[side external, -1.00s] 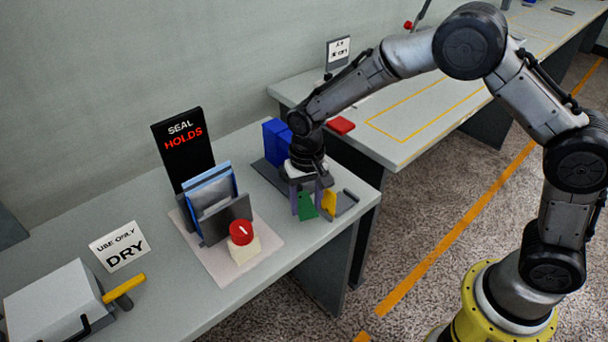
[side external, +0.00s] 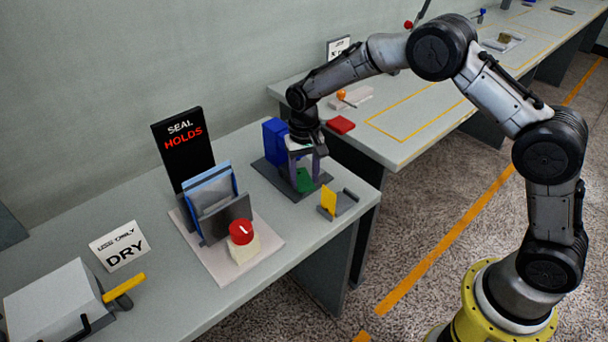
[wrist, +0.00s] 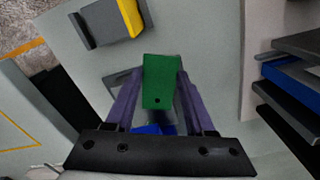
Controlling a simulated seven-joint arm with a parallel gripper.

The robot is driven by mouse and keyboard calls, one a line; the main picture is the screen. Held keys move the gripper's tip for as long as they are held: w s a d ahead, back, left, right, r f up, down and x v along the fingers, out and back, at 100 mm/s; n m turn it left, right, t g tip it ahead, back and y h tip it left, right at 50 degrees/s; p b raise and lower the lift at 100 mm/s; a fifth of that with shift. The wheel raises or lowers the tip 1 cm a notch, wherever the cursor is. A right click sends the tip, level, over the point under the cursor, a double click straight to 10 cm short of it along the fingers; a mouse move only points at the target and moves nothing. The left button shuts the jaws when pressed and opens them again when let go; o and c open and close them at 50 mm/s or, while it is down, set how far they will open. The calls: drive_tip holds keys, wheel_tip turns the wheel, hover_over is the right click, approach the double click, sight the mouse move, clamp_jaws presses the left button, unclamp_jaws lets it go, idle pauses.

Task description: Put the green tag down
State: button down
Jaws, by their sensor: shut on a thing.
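The green tag (side external: 304,181) is held between the purple fingers of my gripper (side external: 305,176) in the side view. It is over the dark grey plate (side external: 270,171) in front of the blue block (side external: 271,140). I cannot tell whether the tag touches the plate. In the wrist view the green tag (wrist: 162,76), with a small dark hole, sits between the fingers of my gripper (wrist: 163,72). Part of the blue block (wrist: 148,129) shows below it.
A yellow tag (side external: 329,199) stands on a small grey holder (side external: 346,205) at the front right. To the left are a red button (side external: 241,231), a slotted rack (side external: 212,204) and a "SEAL HOLDS" sign (side external: 183,148). A second table with a red block (side external: 341,125) stands behind.

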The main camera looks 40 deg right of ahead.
sight(304, 183)
drive_tip(key=shift+f, duration=0.1)
drive_tip(key=shift+c, duration=1.3)
unclamp_jaws()
drive_tip(key=shift+w, duration=0.1)
wheel_tip(304, 183, up, 12)
drive_tip(key=shift+r, duration=0.25)
